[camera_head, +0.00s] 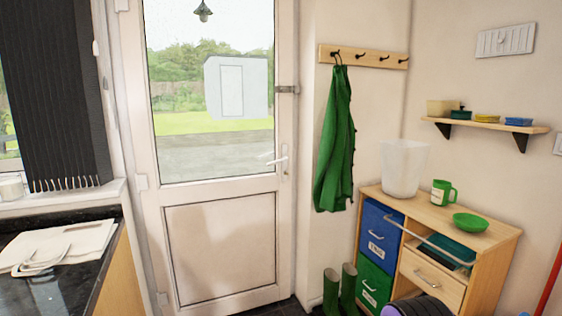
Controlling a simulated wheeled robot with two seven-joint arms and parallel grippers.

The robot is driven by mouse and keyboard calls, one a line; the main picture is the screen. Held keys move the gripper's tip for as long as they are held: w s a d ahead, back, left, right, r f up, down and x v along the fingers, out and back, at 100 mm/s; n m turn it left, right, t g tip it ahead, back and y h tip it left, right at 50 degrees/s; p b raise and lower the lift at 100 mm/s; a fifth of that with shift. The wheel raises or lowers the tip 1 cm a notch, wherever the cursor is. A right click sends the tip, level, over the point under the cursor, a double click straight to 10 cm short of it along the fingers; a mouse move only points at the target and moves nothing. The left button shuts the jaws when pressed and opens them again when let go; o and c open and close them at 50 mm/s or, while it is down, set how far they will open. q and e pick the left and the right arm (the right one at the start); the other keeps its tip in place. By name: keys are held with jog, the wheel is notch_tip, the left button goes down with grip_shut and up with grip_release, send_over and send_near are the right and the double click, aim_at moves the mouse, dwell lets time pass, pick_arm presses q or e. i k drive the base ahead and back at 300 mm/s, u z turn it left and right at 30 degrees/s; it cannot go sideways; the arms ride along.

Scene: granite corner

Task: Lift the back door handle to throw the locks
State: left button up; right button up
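The white back door (220,190) stands closed in its frame, with a large glass pane above and a solid panel below. The lever points left and lies near level. Whether the locks are thrown cannot be seen. Neither of my grippers is in view, and nothing touches the handle.
A black worktop (75,265) with a pale board (60,245) is at left. At right stand a wooden cabinet (490,240) and green boots (348,288). A green coat (337,140) hangs right of the door. The space before the door looks clear.

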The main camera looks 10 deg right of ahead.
aim_at(219, 247)
jog(key=i, duration=2.3)
jog(key=u, duration=0.25)
